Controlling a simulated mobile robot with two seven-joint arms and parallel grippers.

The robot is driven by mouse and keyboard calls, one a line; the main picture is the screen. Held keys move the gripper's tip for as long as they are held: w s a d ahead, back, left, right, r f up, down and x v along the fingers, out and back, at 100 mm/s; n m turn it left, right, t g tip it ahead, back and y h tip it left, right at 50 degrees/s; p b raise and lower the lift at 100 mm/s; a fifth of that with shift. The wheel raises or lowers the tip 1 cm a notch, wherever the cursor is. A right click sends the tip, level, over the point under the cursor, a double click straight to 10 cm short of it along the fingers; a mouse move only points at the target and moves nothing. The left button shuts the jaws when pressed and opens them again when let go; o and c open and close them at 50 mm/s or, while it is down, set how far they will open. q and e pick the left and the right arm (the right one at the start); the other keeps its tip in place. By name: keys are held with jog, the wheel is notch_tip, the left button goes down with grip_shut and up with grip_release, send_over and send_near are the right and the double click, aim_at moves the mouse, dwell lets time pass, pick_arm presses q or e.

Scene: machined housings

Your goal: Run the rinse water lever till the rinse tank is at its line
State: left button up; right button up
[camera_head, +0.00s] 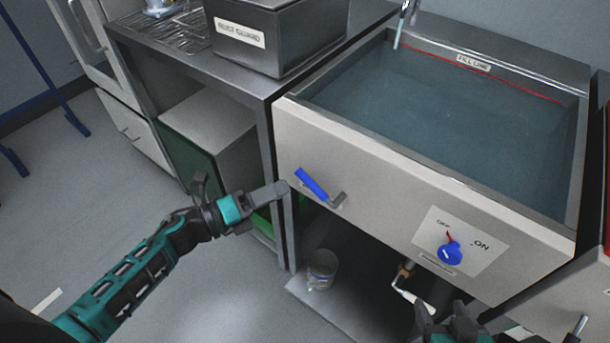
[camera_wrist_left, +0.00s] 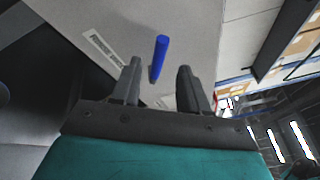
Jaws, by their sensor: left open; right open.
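The rinse tank (camera_head: 350,140) is a steel-rimmed basin of blue-grey water (camera_head: 440,110). A red fill line (camera_head: 500,75) runs along its back wall; the water surface looks close below it, the exact gap unclear. A pale streak like running water (camera_head: 398,34) hangs under the spout (camera_head: 408,10). The blue lever (camera_head: 312,184) slants up-left from a metal pivot on the front panel. My left gripper (camera_head: 281,189) is open just left of it; in the left wrist view the lever (camera_wrist_left: 159,55) stands beyond the open fingers (camera_wrist_left: 160,88). My right gripper (camera_head: 444,318) is open at the bottom edge.
A blue knob (camera_head: 450,253) with OFF and ON marks sits on the same panel, right of the lever. A grey box (camera_head: 270,40) stands on the steel bench (camera_head: 150,42) at left. A small bucket (camera_head: 322,268) stands below the tank. Open floor lies left.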

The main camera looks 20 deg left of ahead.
aim_at(305, 182)
pick_arm(q)
jog(key=x, duration=0.7)
jog(key=shift+w+d, duration=0.1)
jog(key=shift+w, duration=0.05)
jog(key=shift+c, duration=0.3)
grip_shut()
